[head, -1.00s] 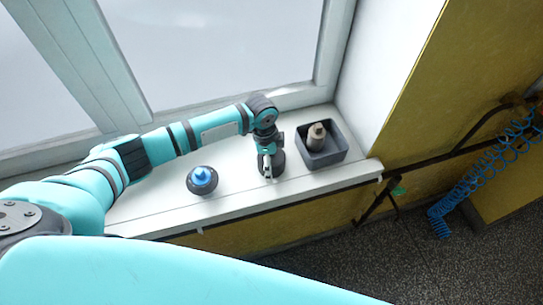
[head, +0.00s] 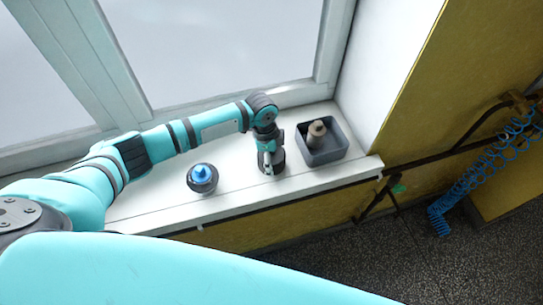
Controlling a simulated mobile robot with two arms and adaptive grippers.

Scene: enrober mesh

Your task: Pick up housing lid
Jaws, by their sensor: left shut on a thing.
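A dark round piece, seemingly the housing lid (head: 279,166), is on the white window sill under my left gripper. My left gripper (head: 268,167) points down at it from above and is shut on it. The gripper and wrist hide part of the piece, and I cannot tell whether it still touches the sill. To its left, a dark round body with a blue cone-shaped top (head: 202,178) stands on the sill, apart from the gripper. My right gripper is not in view.
A grey open bin (head: 341,150) with a beige stepped part (head: 316,132) in it stands close to the right of my left gripper. The window frame (head: 290,90) rises behind. The sill (head: 235,190) is free between the blue-topped body and the gripper.

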